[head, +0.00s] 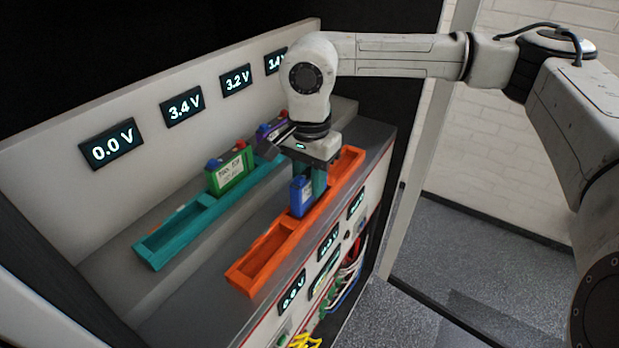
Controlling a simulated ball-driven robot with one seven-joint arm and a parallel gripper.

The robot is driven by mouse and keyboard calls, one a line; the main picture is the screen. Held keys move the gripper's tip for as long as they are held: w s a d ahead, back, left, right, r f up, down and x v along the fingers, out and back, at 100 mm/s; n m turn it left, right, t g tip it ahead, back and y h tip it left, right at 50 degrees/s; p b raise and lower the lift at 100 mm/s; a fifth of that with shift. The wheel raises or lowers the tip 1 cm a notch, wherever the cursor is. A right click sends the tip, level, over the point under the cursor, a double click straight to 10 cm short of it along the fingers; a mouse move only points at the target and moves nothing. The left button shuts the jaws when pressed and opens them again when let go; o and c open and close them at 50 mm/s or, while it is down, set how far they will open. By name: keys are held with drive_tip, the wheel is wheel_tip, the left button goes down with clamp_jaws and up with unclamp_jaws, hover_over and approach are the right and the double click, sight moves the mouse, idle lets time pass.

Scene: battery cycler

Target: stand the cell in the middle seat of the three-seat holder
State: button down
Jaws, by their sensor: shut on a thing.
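A blue cell (302,196) stands about upright at the middle of the orange holder (262,262). Its lower end is hidden by the holder's near wall, so I cannot tell whether it rests on the seat floor. My gripper (309,180) points down from above and is shut on the blue cell. The gripper's body covers the cell's top. The orange holder's near end looks empty; its far end is partly hidden behind my gripper.
A teal holder (152,252) lies behind on the left, with a green cell (231,172) at its middle and a purple cell (270,131) near its far end. Its near end is empty. Voltage displays (111,150) line the back panel. Cables (346,270) hang at the front.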

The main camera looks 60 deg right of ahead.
drive_tip(key=shift+f+b, duration=0.75)
drive_tip(key=shift+f, duration=0.1)
idle(0.5)
drive_tip(key=c, duration=0.8)
unclamp_jaws()
drive_tip(key=shift+r, duration=0.1)
wheel_tip(320, 180, up, 11)
drive_tip(key=shift+f, duration=0.2)
